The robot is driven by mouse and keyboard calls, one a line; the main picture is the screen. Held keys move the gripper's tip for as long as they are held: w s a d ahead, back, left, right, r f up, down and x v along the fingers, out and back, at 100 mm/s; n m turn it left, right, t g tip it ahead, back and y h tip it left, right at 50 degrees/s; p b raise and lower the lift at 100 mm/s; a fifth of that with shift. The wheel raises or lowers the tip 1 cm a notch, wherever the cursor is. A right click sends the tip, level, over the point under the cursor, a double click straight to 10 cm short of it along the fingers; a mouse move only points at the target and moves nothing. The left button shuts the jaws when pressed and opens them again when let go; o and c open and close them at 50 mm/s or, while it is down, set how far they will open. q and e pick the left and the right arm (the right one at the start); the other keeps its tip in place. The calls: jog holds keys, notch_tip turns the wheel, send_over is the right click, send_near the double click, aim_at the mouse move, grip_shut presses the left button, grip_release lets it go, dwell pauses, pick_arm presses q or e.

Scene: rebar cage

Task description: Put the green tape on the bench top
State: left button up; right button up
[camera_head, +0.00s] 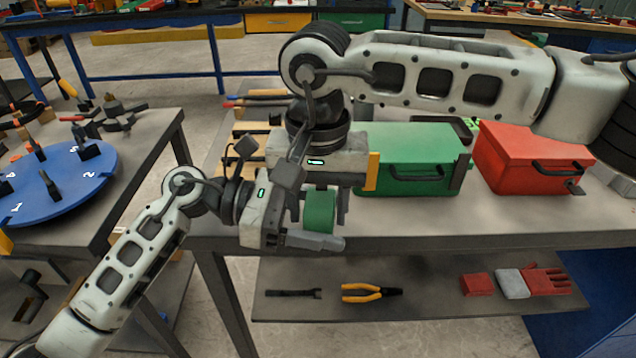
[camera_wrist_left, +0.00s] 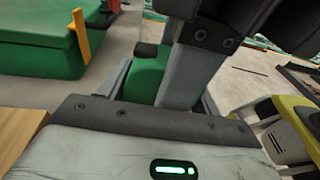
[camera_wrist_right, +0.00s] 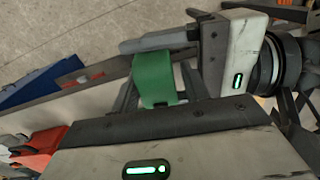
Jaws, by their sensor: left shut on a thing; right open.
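The green tape (camera_head: 319,211) is held in my left gripper (camera_head: 312,234), in front of the bench's front edge. It also shows between the fingers in the left wrist view (camera_wrist_left: 146,78) and the right wrist view (camera_wrist_right: 154,77). My right gripper (camera_head: 326,196) reaches over from the right and points down; it is open, its fingers close around or beside the tape. I cannot tell whether they touch it. The grey bench top (camera_head: 430,222) is behind and to the right of the tape, with clear surface along its front.
A green toolbox (camera_head: 415,150) and a red toolbox (camera_head: 530,160) stand on the bench. The lower shelf (camera_head: 430,305) holds pliers (camera_head: 370,292), a wrench (camera_head: 293,293) and red gloves (camera_head: 545,281). A table with a blue disc (camera_head: 60,190) is at left.

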jog(key=shift+f, duration=0.15)
jog(key=c, duration=0.9)
pick_arm(q)
jog(key=o, duration=1.2)
pick_arm(e)
grip_shut()
pick_arm(q)
jog(key=shift+o, duration=0.2)
jog(key=shift+a, duration=0.1)
